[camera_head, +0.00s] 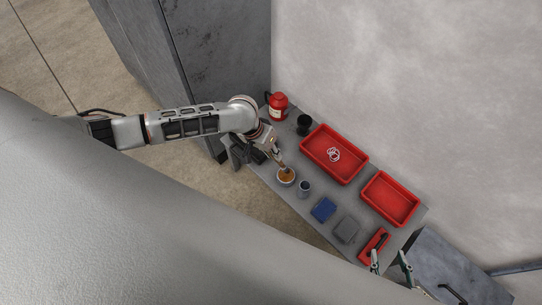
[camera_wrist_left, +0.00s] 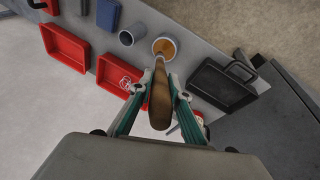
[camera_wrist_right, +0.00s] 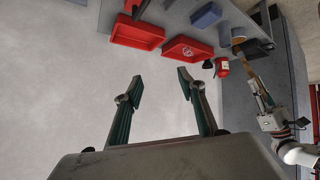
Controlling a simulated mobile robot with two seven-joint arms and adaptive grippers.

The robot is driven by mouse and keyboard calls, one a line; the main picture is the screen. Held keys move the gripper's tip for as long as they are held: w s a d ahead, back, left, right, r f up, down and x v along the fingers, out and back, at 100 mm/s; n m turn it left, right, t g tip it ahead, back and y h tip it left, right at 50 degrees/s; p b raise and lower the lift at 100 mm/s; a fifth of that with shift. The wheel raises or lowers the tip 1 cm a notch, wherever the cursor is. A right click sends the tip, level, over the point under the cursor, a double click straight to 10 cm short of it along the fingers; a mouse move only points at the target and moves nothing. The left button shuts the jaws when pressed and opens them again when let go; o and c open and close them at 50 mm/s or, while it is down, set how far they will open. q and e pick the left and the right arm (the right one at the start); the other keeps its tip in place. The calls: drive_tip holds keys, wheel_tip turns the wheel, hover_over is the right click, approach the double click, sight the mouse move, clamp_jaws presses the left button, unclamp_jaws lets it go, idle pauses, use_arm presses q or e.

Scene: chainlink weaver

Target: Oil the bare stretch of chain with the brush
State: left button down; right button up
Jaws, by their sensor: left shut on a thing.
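My left gripper (camera_head: 276,152) is shut on the wooden brush (camera_wrist_left: 160,104), which also shows in the right wrist view (camera_wrist_right: 252,76). The brush points down to a small cup of amber liquid (camera_head: 286,177), also seen in the left wrist view (camera_wrist_left: 164,46). Its tip is at or in the cup; the bristles are hidden. A small pale coil, perhaps the chain (camera_head: 334,154), lies in the larger red tray (camera_head: 349,176); its bare stretch cannot be made out.
A grey cup (camera_head: 304,188), a blue block (camera_head: 323,209) and a grey block (camera_head: 346,229) stand along the near side. A second red tray (camera_head: 391,199), a red holder (camera_head: 373,246), a black cup (camera_head: 304,124) and a red canister (camera_head: 277,106) are also on the table.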

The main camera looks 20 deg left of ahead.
use_arm(q)
drive_tip(key=shift+w+r+p, duration=0.15)
drive_tip(key=shift+r+p, duration=0.15)
drive_tip(key=shift+r, duration=0.4)
drive_tip(key=shift+r+p, duration=1.7)
drive_tip(key=shift+p, duration=0.05)
drive_tip(key=shift+f, duration=0.1)
use_arm(e)
drive_tip(key=shift+s+a+r, duration=0.25)
drive_tip(key=shift+a+r, duration=0.05)
drive_tip(key=shift+r, duration=0.35)
drive_tip(key=shift+s+a+r, duration=0.25)
drive_tip(key=shift+a+r, duration=0.05)
drive_tip(key=shift+r, duration=0.3)
drive_tip(key=shift+w, duration=0.1)
